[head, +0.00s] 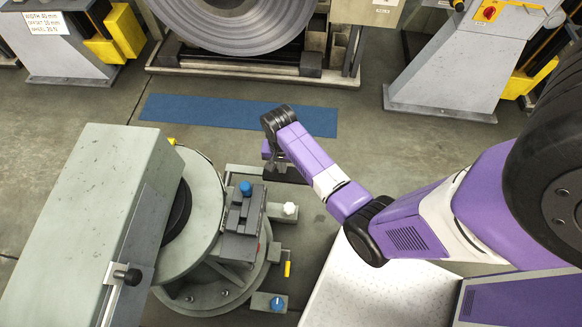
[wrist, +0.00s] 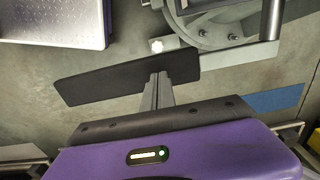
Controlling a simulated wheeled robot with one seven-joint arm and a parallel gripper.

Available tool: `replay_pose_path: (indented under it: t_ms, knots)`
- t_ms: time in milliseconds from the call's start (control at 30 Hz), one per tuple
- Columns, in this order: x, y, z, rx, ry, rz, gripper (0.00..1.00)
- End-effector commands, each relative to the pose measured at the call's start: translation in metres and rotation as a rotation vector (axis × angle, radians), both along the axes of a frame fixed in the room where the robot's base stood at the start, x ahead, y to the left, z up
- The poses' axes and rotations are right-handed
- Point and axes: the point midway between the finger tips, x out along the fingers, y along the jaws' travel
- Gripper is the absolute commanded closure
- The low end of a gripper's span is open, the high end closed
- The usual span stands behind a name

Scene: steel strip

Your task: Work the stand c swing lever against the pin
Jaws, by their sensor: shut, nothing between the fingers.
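My gripper (wrist: 158,90) is shut and empty in the wrist view, its fingertips in front of a long dark flat plate (wrist: 90,84). I cannot tell whether they touch it. A pale bar with a white knob (wrist: 157,46) lies beside the plate; the white knob also shows in the head view (head: 290,208). I cannot tell for certain which part is the swing lever. The pin is not clearly identifiable, and no stand c label is readable.
The stand carries a grey block with a blue knob (head: 246,187), a yellow handle (head: 287,268) and a low blue knob (head: 277,303). A blue mat (head: 180,110) lies on the floor beyond, before a steel coil (head: 235,18). Open floor shows around the mat.

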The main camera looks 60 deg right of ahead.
Motion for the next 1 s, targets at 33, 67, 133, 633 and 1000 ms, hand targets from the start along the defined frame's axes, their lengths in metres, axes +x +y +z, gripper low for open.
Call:
replay_pose_path:
  t_ms: [33, 67, 133, 633, 1000]
  knots:
    - [0.0, 0.0, 0.0, 0.0, 0.0, 0.0, 1.0]
    - [0.0, 0.0, 0.0, 0.0, 0.0, 0.0, 1.0]
    - [0.0, 0.0, 0.0, 0.0, 0.0, 0.0, 1.0]
    - [0.0, 0.0, -0.013, 0.001, 0.0, 0.0, 1.0]
    - [0.0, 0.0, -0.054, 0.0, 0.0, 0.0, 1.0]
